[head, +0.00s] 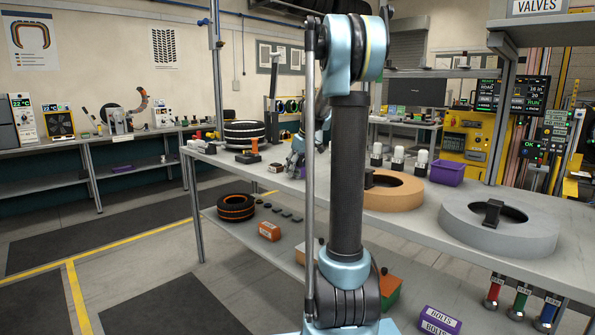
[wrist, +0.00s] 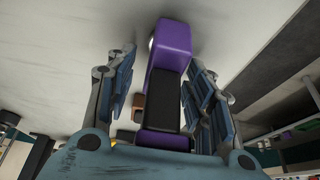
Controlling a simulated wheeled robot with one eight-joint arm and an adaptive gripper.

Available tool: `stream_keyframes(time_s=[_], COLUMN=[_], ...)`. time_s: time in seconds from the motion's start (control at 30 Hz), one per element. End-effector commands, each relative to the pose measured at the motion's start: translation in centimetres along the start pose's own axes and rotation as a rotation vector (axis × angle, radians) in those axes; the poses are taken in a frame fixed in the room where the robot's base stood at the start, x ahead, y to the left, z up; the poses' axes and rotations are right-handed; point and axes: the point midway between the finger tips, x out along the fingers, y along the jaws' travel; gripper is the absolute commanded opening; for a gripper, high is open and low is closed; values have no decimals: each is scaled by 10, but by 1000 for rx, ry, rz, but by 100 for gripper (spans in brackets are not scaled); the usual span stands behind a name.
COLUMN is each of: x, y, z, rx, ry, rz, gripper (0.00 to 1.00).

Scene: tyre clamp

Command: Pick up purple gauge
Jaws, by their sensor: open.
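The purple gauge (wrist: 172,50), a purple body with a black block on it, lies between my gripper's two fingers in the wrist view. My gripper (wrist: 157,68) is open, with one blue-grey finger on each side of the gauge. The right finger is close to the gauge, and a wider gap shows at the left; I cannot tell whether either finger touches it. In the head view my gripper (head: 297,160) is partly hidden behind my arm, over the grey workbench (head: 215,163).
An orange tool (head: 253,145) and a stacked tyre (head: 244,133) stand left of my gripper. To the right are white-topped valves (head: 398,158), a purple bin (head: 447,173), an orange ring (head: 408,193) and a grey ring (head: 470,233). A lower shelf holds boxes.

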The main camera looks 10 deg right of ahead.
Motion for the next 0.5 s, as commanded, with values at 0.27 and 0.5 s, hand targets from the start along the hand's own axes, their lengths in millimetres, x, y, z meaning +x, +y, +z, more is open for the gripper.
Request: stream_keyframes(time_s=[0.27,0.5], x=[0,0], y=[0,0], z=[0,0], rx=[0,0], ry=[0,0], rz=[0,0], gripper=[8,0])
